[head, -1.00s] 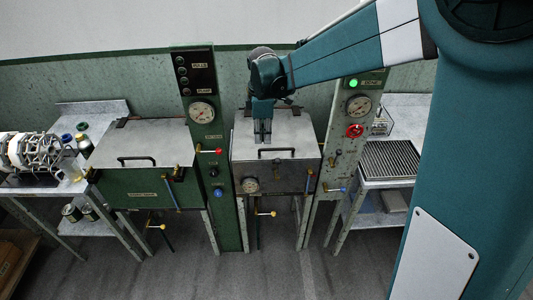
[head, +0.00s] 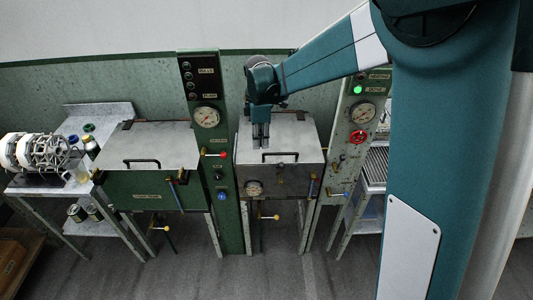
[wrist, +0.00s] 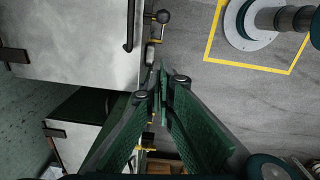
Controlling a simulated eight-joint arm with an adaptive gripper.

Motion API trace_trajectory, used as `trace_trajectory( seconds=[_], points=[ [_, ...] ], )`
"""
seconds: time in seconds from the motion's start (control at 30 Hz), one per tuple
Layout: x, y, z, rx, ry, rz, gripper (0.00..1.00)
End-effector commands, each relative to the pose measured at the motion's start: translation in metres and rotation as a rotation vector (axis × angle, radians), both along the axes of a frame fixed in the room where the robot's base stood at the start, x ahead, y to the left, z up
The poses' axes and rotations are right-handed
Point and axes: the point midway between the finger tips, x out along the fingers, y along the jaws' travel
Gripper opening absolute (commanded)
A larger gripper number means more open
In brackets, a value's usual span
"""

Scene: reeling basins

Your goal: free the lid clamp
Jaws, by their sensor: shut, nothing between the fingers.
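The right basin's grey steel lid (head: 298,136) lies closed, with a black bar handle (head: 280,155) near its front edge. A small clamp-like fitting (head: 281,178) sits on the front below the handle; its details are too small to tell. My gripper (head: 261,146) points down over the left part of the lid, behind the handle. Its fingers are shut and empty, meeting in the wrist view (wrist: 160,88), apart from the fitting.
The left basin (head: 150,150) has a closed lid. A green panel (head: 208,130) with a gauge and red and blue knobs stands between the basins. Floor in front (head: 290,275) is clear.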

Motion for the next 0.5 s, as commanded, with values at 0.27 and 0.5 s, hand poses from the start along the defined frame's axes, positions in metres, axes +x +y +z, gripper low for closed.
trace_trajectory(
  seconds=[0.27, 0.5],
  points=[
    [0.001, 0.0, -0.02, 0.0, 0.0, 0.0, 0.0],
    [0.002, 0.0, -0.052, 0.0, 0.0, 0.0, 0.0]
  ],
)
